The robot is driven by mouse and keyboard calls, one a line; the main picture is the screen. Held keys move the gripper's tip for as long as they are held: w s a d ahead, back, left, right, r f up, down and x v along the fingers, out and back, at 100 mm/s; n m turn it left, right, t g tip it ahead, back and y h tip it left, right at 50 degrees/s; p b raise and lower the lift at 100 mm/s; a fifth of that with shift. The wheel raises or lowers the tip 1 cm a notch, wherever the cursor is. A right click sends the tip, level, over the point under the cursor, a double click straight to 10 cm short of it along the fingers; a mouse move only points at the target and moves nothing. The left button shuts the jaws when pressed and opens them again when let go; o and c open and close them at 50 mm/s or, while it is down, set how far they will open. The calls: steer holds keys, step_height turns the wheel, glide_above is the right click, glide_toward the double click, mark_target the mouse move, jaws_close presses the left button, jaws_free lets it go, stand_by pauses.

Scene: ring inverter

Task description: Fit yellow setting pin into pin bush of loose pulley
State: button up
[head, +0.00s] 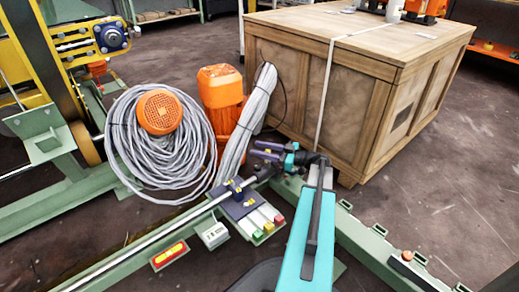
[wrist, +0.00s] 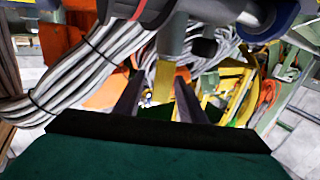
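My gripper (head: 262,150) is above the end of a long grey rod (head: 160,232) in the head view. In the wrist view its two dark fingers (wrist: 160,88) stand apart with a gap between them. A yellow piece (wrist: 163,82), perhaps the yellow setting pin, shows in line with the gap below a grey cylinder (wrist: 172,38). I see no clear contact between it and the fingers. I cannot make out the pin bush. A dark purple ring-like part (wrist: 285,14), possibly of the loose pulley, is at the top right of the wrist view.
A dark block with pale strips ending in red, yellow and green blocks (head: 268,227) sits by the green rail (head: 362,250). Grey cable coils (head: 160,170), orange motors (head: 219,88) and a wooden crate (head: 375,120) stand close behind. Open floor (head: 440,200) lies at right.

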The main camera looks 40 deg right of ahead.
steer(key=p+v, duration=0.5)
steer(key=v, duration=0.8)
steer(key=shift+s, duration=0.15)
stand_by(0.6)
